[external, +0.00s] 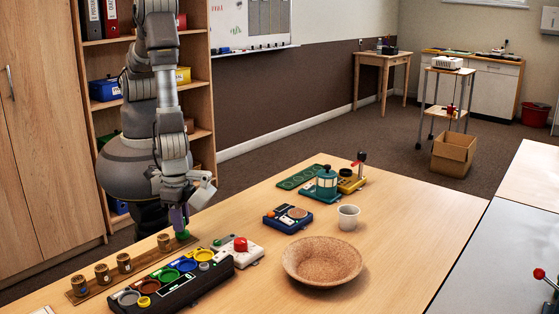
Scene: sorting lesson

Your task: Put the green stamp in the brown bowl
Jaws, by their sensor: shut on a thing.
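The brown bowl (296,272) stands on the wooden table, right of centre, and looks empty. My gripper (179,217) points down over the left part of the table, at the right end of the stamp rack. It is shut on the green stamp (182,235), whose green end shows below the fingers. The rest of the stamp is mostly hidden by my gripper. I cannot tell whether the stamp touches the rack. My gripper is well left of the bowl.
A wooden rack (88,296) holds several brown stamps. A tray of coloured ink pads (172,282) and a white device with a red knob (237,250) lie nearby. A dark blue box (287,219) and a white cup (348,217) stand behind the bowl. The table's right side is clear.

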